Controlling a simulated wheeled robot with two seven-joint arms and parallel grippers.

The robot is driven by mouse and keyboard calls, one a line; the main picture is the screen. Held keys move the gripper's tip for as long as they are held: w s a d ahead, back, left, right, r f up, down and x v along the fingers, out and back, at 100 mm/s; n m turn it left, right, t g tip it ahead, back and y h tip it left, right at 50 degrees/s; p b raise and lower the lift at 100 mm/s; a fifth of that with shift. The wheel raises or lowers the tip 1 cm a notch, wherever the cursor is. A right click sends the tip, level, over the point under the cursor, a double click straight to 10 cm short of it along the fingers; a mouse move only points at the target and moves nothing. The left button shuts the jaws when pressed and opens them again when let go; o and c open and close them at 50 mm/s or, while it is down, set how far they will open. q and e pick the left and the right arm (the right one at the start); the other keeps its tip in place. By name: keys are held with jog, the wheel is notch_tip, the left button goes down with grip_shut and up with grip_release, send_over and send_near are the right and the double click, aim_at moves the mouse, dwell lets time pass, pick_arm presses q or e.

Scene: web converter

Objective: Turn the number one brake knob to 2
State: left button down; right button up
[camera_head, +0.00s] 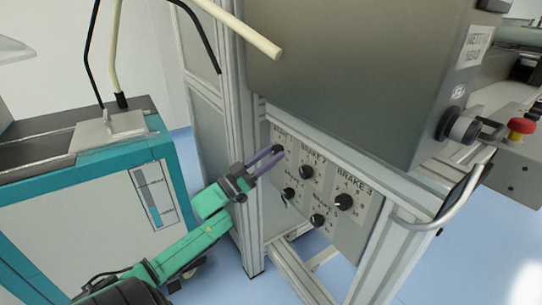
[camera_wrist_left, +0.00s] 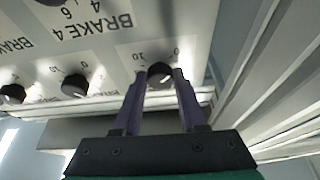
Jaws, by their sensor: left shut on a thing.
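The number one brake knob (camera_head: 278,149) is the small dark round knob at the upper left of the grey brake panel. In the left wrist view this black knob (camera_wrist_left: 160,72) sits between the fingertips, with a white mark and printed scale numbers around it. My left gripper (camera_head: 277,155) reaches in from the left, its purple fingers shut on the knob. It also shows in the left wrist view (camera_wrist_left: 160,80), one finger on each side. The knob's exact setting cannot be read, as the fingers hide part of the scale. My right gripper is out of view.
Other brake knobs, such as the brake 3 knob (camera_head: 343,202) and the one below the held knob (camera_head: 289,193), sit close by on the panel. A large grey cabinet (camera_head: 350,70) overhangs the panel. A metal frame post (camera_head: 243,150) stands left of it.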

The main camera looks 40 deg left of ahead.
pick_arm(q)
jog(key=m+h, duration=0.1)
jog(key=m, duration=0.2)
jog(key=m+g+h, duration=0.1)
jog(key=m, duration=0.2)
jog(key=shift+w+a+g+h, duration=0.1)
jog(key=shift+a+g+h, duration=0.05)
jog(key=shift+g+h, duration=0.15)
jog(key=m+g+h, duration=0.1)
jog(key=m, duration=0.3)
jog(key=shift+a, duration=0.1)
jog(key=shift+r+m+g+h, duration=0.1)
jog(key=shift+m+g+h, duration=0.7)
jog(key=shift+m, duration=1.1)
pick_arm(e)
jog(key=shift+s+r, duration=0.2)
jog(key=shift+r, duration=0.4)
pick_arm(q)
jog(key=shift+c, duration=2.3)
grip_release()
jog(key=shift+a, duration=0.1)
